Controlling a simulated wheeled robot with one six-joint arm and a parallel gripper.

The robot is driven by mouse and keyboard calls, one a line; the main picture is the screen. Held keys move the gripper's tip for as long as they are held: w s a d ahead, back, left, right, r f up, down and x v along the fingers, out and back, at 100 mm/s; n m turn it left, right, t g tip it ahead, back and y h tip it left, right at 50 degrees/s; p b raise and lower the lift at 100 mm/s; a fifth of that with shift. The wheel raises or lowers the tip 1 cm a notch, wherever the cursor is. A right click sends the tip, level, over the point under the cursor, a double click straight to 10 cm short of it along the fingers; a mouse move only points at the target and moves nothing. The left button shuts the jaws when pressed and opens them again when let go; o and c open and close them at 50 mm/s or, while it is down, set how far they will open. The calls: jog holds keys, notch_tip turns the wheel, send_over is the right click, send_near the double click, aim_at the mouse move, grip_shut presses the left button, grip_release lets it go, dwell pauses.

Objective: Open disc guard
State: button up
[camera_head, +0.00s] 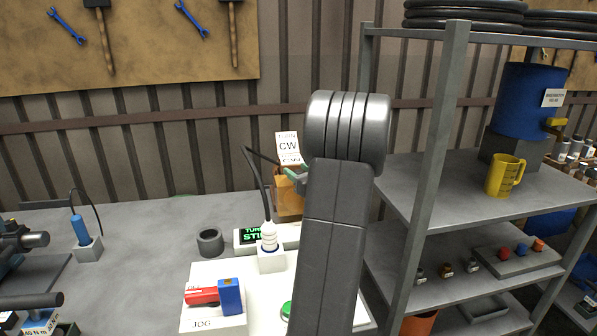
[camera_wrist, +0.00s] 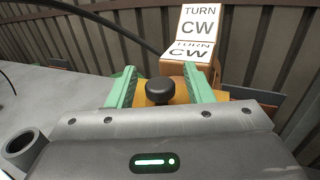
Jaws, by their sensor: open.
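An orange housing (camera_head: 289,195) stands at the back of the bench, partly hidden by my arm. In the wrist view an orange-yellow part (camera_wrist: 148,101) with a round black knob (camera_wrist: 159,91) lies ahead; I cannot tell for sure that it is the disc guard. A white sign reading TURN CW (camera_wrist: 199,25) stands just behind it and also shows in the head view (camera_head: 288,148). My gripper (camera_wrist: 159,74) is open, its green fingers on either side of the knob with visible gaps. In the head view only a bit of green finger (camera_head: 297,173) shows.
On the bench are a dark ring-shaped cup (camera_head: 210,242), a lit green display (camera_head: 256,236), a white plug-like piece with a cable (camera_head: 268,237) and a red and blue block (camera_head: 229,296). A grey shelf (camera_head: 416,200) with a yellow jug (camera_head: 503,176) stands right.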

jog(key=shift+c, duration=0.2)
grip_shut()
jog(key=shift+r+p, duration=0.2)
jog(key=shift+p, duration=0.3)
